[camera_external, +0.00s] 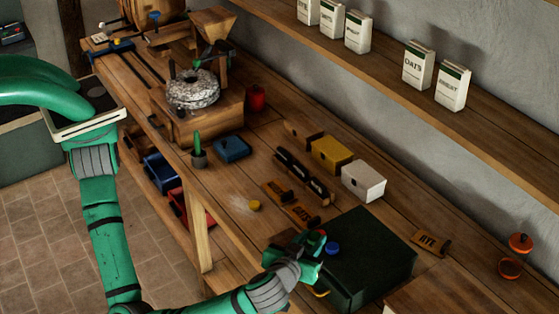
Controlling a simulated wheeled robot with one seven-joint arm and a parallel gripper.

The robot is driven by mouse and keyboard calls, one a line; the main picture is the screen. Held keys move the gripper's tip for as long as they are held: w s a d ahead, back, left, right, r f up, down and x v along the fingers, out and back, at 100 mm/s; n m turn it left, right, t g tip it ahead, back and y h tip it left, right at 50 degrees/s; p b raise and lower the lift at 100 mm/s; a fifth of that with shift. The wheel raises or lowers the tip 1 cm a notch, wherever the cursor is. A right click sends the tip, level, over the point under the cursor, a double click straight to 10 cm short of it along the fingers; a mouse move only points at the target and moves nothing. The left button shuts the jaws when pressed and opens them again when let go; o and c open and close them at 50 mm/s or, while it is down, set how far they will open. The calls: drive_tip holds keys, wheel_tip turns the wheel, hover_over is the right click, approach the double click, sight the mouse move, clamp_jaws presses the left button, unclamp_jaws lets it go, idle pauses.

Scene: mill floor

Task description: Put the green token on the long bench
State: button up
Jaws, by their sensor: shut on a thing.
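The long wooden bench (268,150) runs diagonally from the back left to the front right, along the wall. My gripper (318,251) is over the bench's front side, at the left edge of a dark green box (372,252). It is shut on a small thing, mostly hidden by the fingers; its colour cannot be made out. A blue round piece (332,248) shows right beside the fingertips; whether it touches them is unclear. A yellow token (255,205) lies on the bench next to a pale dusty patch. I cannot pick out a green token clearly.
Labelled wooden blocks (292,203), a yellow box (332,154) and a white box (363,180) stand behind the gripper. A millstone (193,89), a small potted cactus (198,150) and a blue container (231,148) are farther left. Bench around the yellow token is fairly clear.

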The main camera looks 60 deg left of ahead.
drive_tip(key=s+d+f+m+t+h, duration=0.1)
drive_tip(key=s+d+f+m+h, duration=0.3)
drive_tip(key=d+f, duration=0.35)
drive_tip(key=s+d+f+m+t+h, duration=0.1)
drive_tip(key=s+d+f+m+h, duration=0.1)
drive_tip(key=d+f+m+h, duration=0.35)
drive_tip(key=s+a+f+m+g+h, duration=0.15)
drive_tip(key=f+h, duration=0.25)
drive_tip(key=f, duration=0.7)
drive_tip(key=s+d+f+m+g+h, duration=0.1)
drive_tip(key=s+f+m+g+h, duration=0.15)
drive_tip(key=f, duration=0.85)
drive_tip(key=w+a+f+n+t+y, duration=0.1)
drive_tip(key=w+a+f, duration=0.4)
drive_tip(key=w+a, duration=0.6)
drive_tip(key=w+a+f+n+t+y, duration=0.15)
drive_tip(key=w+a+f, duration=0.4)
drive_tip(key=a, duration=0.95)
drive_tip(key=w+a+n+y, duration=0.2)
drive_tip(key=a+y, duration=0.1)
drive_tip(key=a, duration=1.2)
drive_tip(key=w+a+n+t+y, duration=0.1)
drive_tip(key=w+a+n+y, duration=0.1)
drive_tip(key=a, duration=1.3)
drive_tip(key=shift+w+f+n+y, duration=0.15)
drive_tip(key=shift+w+n+y, duration=0.1)
drive_tip(key=shift+n+y, duration=0.2)
